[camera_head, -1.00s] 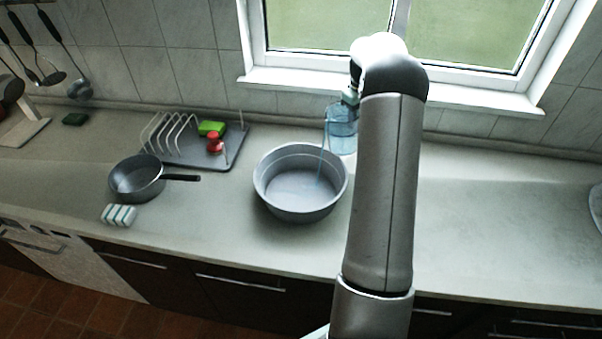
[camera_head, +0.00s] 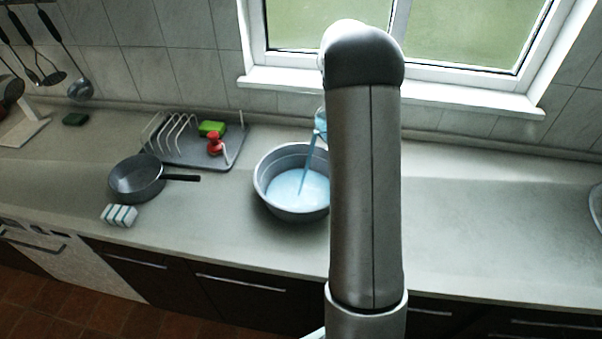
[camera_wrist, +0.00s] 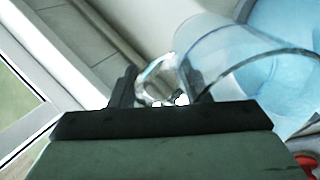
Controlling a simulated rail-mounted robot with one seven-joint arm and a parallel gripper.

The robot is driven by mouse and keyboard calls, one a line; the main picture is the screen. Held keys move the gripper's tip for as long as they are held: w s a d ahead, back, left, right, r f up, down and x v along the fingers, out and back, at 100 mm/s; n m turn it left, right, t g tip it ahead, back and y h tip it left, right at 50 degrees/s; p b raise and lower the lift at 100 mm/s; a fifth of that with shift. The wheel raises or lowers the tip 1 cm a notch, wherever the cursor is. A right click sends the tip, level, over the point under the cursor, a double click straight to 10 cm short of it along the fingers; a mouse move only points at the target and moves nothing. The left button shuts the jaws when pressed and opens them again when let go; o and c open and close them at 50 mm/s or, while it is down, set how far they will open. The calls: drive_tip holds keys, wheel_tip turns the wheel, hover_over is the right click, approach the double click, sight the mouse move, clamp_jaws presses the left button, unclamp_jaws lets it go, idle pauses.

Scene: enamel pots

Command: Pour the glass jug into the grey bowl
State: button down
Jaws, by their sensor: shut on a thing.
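The grey bowl (camera_head: 263,188) stands on the counter, and pale blue liquid (camera_head: 290,187) covers its bottom. The glass jug (camera_head: 320,122) is tilted above the bowl's back right rim, mostly hidden behind my arm in the head view. A blue stream runs from it down into the bowl. In the wrist view the clear jug (camera_wrist: 215,50) fills the upper right, with blue liquid beyond its rim. My gripper (camera_wrist: 155,88) is shut on the jug's handle in the wrist view. My arm hides the gripper and the bowl's right side in the head view.
A dark pan (camera_head: 137,178) stands left of the bowl, with a striped sponge (camera_head: 119,215) in front. Behind is a dish rack (camera_head: 190,150) with a green sponge (camera_head: 211,129) and a red item (camera_head: 215,144).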

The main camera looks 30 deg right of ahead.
sight(322, 133)
drive_tip(key=shift+s+a+r+h, duration=0.1)
drive_tip(key=shift+a+r+h, duration=0.3)
drive_tip(key=shift+a+h, duration=0.45)
drive_tip(key=shift+a, duration=0.2)
drive_tip(key=shift+s+a+r+t+h+b, duration=0.1)
drive_tip(key=shift+a+r+t+h+b, duration=0.1)
drive_tip(key=shift+a+h, duration=0.45)
drive_tip(key=shift+s+a+r+t+h+b, duration=0.15)
drive_tip(key=shift+a+t+h, duration=0.1)
drive_tip(key=shift+h, duration=0.75)
idle(0.5)
drive_tip(key=shift+a+f+h+b, duration=0.6)
drive_tip(key=shift+f+h+b, duration=0.25)
drive_tip(key=shift+b, duration=1.55)
drive_tip(key=shift+s+a+t+h+b, duration=0.2)
drive_tip(key=shift+a+h+b, duration=0.6)
drive_tip(key=shift+b, duration=0.55)
drive_tip(key=shift+s+a+f+h+b, duration=0.1)
drive_tip(key=shift+a+h+b, duration=0.55)
drive_tip(key=shift+b, duration=0.85)
drive_tip(key=shift+s+a+f+h+b, duration=0.1)
drive_tip(key=shift+a+h+b, duration=0.2)
drive_tip(key=shift+a+b, duration=0.9)
drive_tip(key=shift+d+r+t+b, duration=0.15)
drive_tip(key=shift+d+t+b, duration=0.1)
drive_tip(key=shift+b, duration=0.5)
drive_tip(key=shift+s+a+r+h+b, duration=0.1)
drive_tip(key=shift+a+r+h+b, duration=0.15)
drive_tip(key=shift+a+h+b, duration=0.55)
